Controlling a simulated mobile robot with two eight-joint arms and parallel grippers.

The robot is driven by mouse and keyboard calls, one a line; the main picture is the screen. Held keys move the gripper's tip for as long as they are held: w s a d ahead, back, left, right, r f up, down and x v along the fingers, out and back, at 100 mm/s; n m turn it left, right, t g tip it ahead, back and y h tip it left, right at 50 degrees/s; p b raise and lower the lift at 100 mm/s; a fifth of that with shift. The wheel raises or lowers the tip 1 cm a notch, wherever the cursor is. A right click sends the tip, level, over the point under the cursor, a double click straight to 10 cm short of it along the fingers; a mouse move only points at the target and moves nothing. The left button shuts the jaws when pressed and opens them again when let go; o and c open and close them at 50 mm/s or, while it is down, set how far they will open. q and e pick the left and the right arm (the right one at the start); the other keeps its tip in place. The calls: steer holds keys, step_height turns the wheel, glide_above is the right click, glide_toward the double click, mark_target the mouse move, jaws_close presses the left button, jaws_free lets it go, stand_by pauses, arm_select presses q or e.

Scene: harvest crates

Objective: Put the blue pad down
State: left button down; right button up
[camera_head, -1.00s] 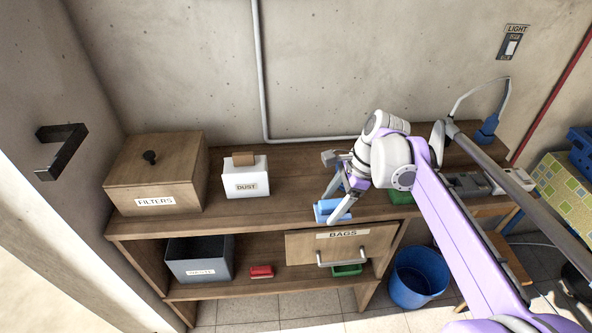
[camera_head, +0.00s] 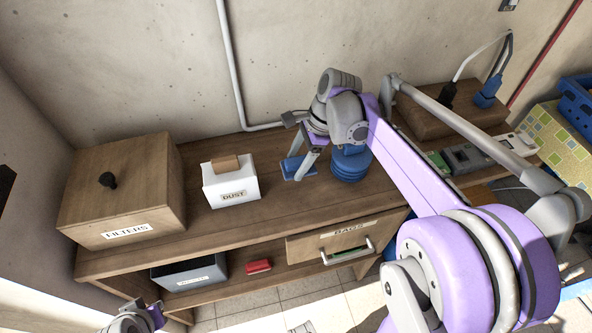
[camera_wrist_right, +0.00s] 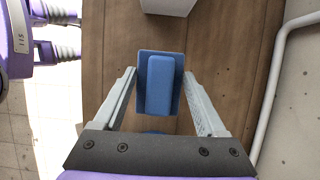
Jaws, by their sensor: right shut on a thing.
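The blue pad (camera_head: 298,168) is between the fingers of my right gripper (camera_head: 306,160), over the wooden bench top. It lies just right of the white DUST box (camera_head: 231,186). In the right wrist view the pad (camera_wrist_right: 160,84) is a blue block on a wider, darker blue plate, with one finger of my right gripper (camera_wrist_right: 160,76) along each side. I cannot tell whether the pad touches the wood. Part of my left arm shows at the bottom left of the head view, but its fingers do not show.
A blue ribbed object (camera_head: 350,165) stands close right of the pad. A wooden FILTERS box (camera_head: 125,190) is at the left. Below are the BAGS drawer (camera_head: 345,238), a grey bin (camera_head: 189,273) and a red object (camera_head: 258,266). Bare bench top (camera_head: 262,218) lies in front.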

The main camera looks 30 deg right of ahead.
steer(key=shift+w+f, duration=0.1)
steer(key=shift+f, duration=2.25)
steer(key=shift+f, duration=0.2)
steer(key=o, duration=1.4)
steer(key=shift+r, duration=0.1)
steer(key=shift+r, duration=0.25)
steer(key=v, duration=1.1)
steer(key=shift+d+r, duration=0.2)
steer(key=shift+r, duration=0.2)
steer(key=shift+f, duration=0.1)
